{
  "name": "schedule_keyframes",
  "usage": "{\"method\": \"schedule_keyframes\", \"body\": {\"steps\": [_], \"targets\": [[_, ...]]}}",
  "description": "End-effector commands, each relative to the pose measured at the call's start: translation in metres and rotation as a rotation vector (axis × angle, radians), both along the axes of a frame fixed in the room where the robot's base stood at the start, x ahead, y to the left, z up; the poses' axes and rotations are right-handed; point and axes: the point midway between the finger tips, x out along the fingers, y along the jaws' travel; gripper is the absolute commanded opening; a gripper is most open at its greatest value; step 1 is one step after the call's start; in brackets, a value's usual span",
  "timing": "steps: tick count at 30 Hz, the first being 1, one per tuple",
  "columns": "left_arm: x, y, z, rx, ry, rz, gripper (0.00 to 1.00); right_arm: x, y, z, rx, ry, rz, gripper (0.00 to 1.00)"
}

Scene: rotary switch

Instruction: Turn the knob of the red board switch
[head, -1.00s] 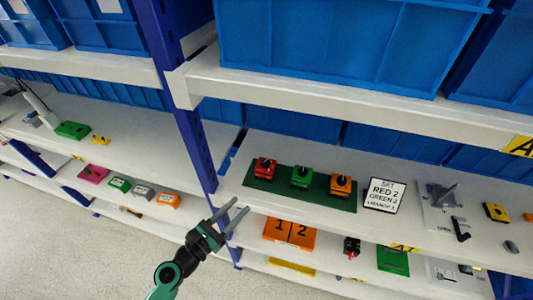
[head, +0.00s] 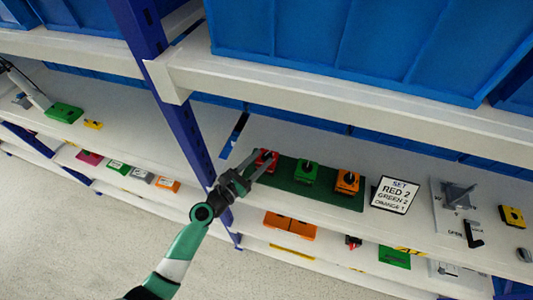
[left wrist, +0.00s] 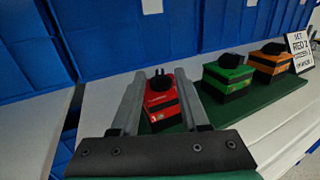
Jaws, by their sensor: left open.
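The red board switch (head: 270,166) is a small red box with a black knob, at the left end of a dark green board (head: 325,193) on the shelf. In the left wrist view the red switch (left wrist: 164,112) and its black knob (left wrist: 159,82) show upright between my fingers. My left gripper (head: 266,157) is open, its fingers reaching over the red switch from the front, one on each side. It also shows in the left wrist view (left wrist: 161,74). I cannot tell whether the fingers touch the knob. My right gripper is not in view.
A green switch (head: 306,174) and an orange switch (head: 347,182) stand to the right on the board. A sign (head: 395,194) reads SET RED 2, GREEN 2, ORANGE 1. A blue post (head: 165,85) stands left, and an upper shelf edge (head: 330,100) runs above.

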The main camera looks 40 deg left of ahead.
Motion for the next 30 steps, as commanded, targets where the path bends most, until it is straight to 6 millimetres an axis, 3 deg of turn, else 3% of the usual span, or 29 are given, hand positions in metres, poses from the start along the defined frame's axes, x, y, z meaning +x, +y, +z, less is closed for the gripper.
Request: {"method": "schedule_keyframes", "body": {"steps": [6,15,23,30], "targets": [[0.029,0.002,-0.001,0.000,0.000,0.000,0.45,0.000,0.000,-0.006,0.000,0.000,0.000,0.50],[0.033,0.002,0.000,0.000,0.000,0.001,0.45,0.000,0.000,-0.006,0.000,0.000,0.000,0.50],[0.033,0.002,0.000,0.000,0.000,0.001,0.00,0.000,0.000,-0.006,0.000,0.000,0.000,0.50],[0.033,0.002,0.000,0.000,0.000,0.001,0.00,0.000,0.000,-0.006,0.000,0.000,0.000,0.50]]}}
